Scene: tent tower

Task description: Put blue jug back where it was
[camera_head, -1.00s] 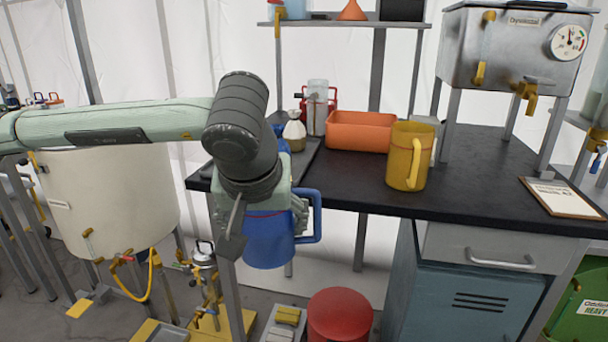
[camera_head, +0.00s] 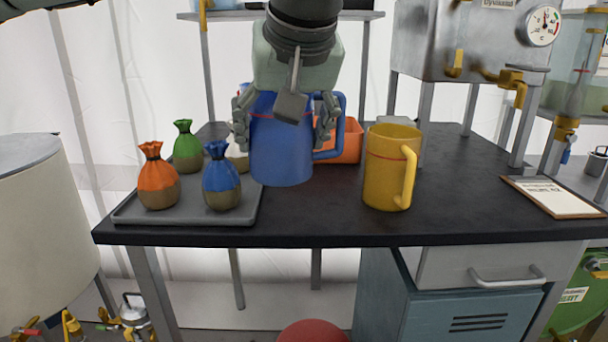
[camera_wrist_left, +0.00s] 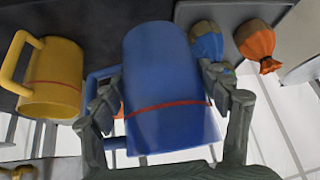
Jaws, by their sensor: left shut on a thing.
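The blue jug (camera_head: 281,150) has a thin red line and a handle on its right side in the head view. My left gripper (camera_head: 284,128) is shut on the jug's body from above and behind, one finger on each side. The jug is upright over the black table (camera_head: 320,215), between the grey tray and the yellow jug; I cannot tell whether its base touches the table. In the left wrist view the blue jug (camera_wrist_left: 170,85) fills the space between the fingers (camera_wrist_left: 165,100). My right gripper is not in view.
A yellow jug (camera_head: 391,165) stands to the right. A grey tray (camera_head: 185,215) at left holds orange (camera_head: 158,178), green (camera_head: 187,150) and blue (camera_head: 221,180) sacks. An orange bin (camera_head: 350,142) is behind, a clipboard (camera_head: 555,196) far right. The front middle of the table is clear.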

